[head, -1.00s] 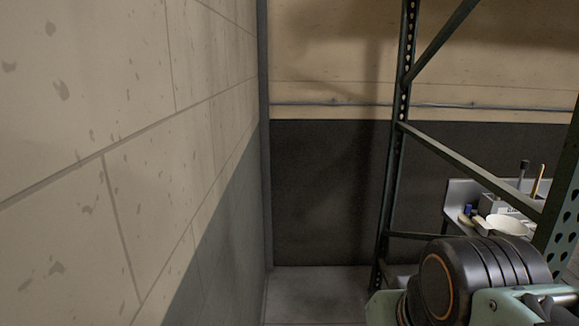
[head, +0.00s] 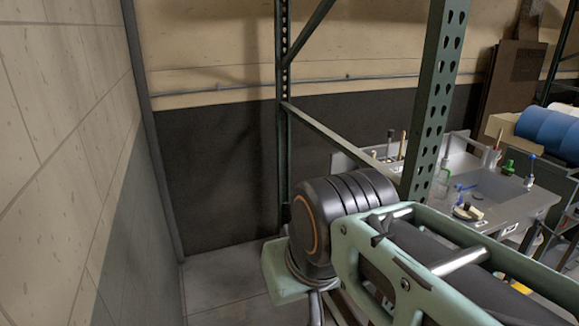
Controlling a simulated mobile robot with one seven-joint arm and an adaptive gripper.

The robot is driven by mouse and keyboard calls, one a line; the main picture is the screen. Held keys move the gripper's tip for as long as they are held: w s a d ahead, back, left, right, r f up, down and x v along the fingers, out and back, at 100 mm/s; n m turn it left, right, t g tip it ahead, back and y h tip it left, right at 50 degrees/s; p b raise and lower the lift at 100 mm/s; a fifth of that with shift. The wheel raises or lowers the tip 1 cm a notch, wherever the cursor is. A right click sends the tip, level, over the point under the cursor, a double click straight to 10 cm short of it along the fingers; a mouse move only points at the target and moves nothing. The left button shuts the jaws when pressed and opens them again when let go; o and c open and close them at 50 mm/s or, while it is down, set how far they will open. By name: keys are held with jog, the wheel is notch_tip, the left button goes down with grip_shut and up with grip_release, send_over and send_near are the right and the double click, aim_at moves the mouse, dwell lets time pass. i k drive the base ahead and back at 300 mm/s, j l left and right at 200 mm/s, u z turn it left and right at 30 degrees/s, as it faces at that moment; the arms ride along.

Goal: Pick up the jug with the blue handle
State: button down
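I cannot make out a jug with a blue handle for certain. On the grey bench (head: 490,187) at the right of the head view are small items with blue parts. One is a slim blue-topped container (head: 531,170) near the back right, and another is a small blue item (head: 464,187) nearer the middle. Both are too small to identify. My gripper is not in view; only my arm's dark joint and pale green link show, in front of the bench's left part.
A green perforated rack post (head: 437,95) stands between me and the bench. A green-topped item (head: 507,167) stands on the bench. A blue drum (head: 550,130) is at the far right. A block wall (head: 65,150) closes off the left, with bare floor (head: 225,275) beside it.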

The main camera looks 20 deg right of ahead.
aim_at(444, 194)
jog(key=z, duration=1.7)
